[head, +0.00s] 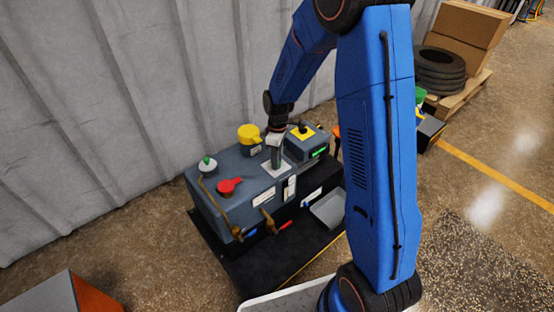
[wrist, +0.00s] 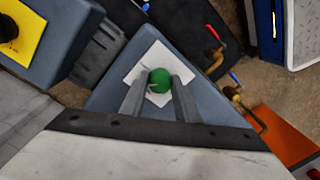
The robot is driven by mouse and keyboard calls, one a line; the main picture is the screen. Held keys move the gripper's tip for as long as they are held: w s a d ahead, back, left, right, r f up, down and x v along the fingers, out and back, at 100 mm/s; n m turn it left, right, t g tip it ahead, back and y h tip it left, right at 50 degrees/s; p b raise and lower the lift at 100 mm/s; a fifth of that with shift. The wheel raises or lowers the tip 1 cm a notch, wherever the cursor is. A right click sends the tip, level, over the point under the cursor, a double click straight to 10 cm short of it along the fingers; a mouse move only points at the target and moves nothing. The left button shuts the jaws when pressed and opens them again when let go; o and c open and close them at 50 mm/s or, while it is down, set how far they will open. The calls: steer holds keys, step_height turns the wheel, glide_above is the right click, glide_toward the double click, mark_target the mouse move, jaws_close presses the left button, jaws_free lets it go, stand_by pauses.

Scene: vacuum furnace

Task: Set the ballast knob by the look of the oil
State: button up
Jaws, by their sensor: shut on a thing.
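The green ballast knob (wrist: 159,80) sits on a white square plate (wrist: 147,63) on top of the grey pump (head: 222,200). My gripper (wrist: 160,88) comes down over it, with one finger on each side, shut on the knob. In the head view my gripper (head: 275,157) points down at the white plate (head: 276,169), and the knob is hidden or too small to tell there. Pale label-like patches (head: 265,197) show on the pump's front side. I cannot make out the oil or its colour in either view.
The pump top also carries a red handle (head: 229,186), a yellow cap (head: 249,134) and a green-and-white cap (head: 207,164). Brass taps (head: 268,221) stick out in front. A grey tray (head: 328,209) lies beside the pump. A corrugated wall (head: 130,100) stands close behind.

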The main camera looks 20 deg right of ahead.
steer(key=shift+m, duration=0.3)
steer(key=m, duration=0.4)
steer(key=shift+s+m, duration=0.1)
steer(key=shift+m, duration=2)
steer(key=o, duration=1)
steer(key=shift+o, duration=0.2)
steer(key=shift+r, duration=0.15)
step_height(320, 180, up, 17)
steer(key=shift+d, duration=0.4)
